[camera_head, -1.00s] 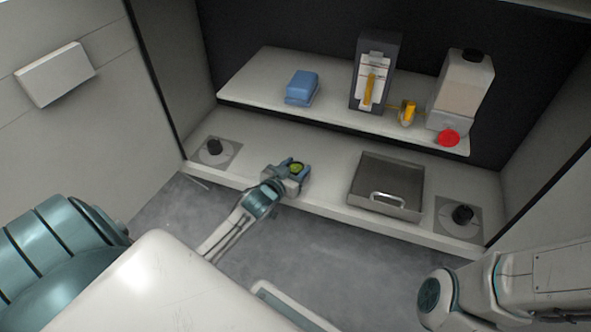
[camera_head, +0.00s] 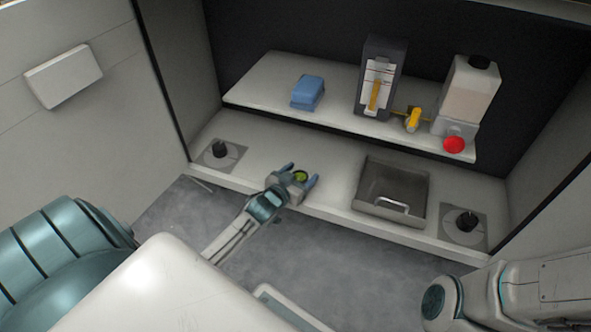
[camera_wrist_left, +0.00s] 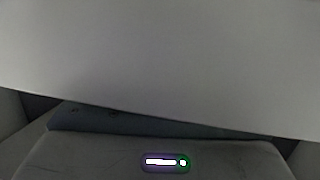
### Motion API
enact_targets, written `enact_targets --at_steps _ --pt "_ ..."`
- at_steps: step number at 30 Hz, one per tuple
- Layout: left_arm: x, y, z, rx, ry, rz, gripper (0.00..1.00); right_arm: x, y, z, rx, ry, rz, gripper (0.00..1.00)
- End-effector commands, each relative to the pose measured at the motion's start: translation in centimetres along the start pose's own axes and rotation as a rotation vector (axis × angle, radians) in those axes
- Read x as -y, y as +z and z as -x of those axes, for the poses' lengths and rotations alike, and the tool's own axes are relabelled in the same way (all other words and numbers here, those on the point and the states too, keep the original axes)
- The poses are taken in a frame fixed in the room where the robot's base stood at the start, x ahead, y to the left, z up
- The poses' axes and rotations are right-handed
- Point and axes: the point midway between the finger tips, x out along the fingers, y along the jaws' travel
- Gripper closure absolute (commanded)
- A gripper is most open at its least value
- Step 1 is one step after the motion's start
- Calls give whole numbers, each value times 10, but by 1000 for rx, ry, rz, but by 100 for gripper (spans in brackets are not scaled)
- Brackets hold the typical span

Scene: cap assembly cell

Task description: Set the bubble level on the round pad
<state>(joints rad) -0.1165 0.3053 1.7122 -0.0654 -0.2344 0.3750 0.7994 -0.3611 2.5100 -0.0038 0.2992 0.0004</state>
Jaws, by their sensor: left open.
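The left wrist view shows mostly a plain pale surface, and the level cannot be made out there. My right arm enters at the lower right, but its gripper is out of view.
A metal tray (camera_head: 364,197) with a handle sits right of the gripper. Black knobs on grey plates stand at left (camera_head: 219,149) and right (camera_head: 465,221). The shelf (camera_head: 262,98) behind holds a blue box (camera_head: 308,92), a dark dispenser and a bottle (camera_head: 470,88).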

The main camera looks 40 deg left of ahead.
Motion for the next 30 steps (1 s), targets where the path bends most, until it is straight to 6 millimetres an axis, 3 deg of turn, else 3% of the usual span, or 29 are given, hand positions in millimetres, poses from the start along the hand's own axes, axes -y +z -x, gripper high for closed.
enact_targets --at_steps 4,12,18,24,30 --pt "0 -13 6 0 0 -2 31 1 1 -2 0 0 0 64" --pt "0 -13 64 4 1 -3 31 8 14 -27 -4 -2 2 64" --pt "0 -10 98 2 2 -2 31 9 15 -29 -5 -2 2 64" --pt "0 -10 117 1 0 -1 31 8 14 -27 -3 -2 3 64" --pt "0 -10 122 0 0 0 31 8 14 -26 -3 -1 3 64"
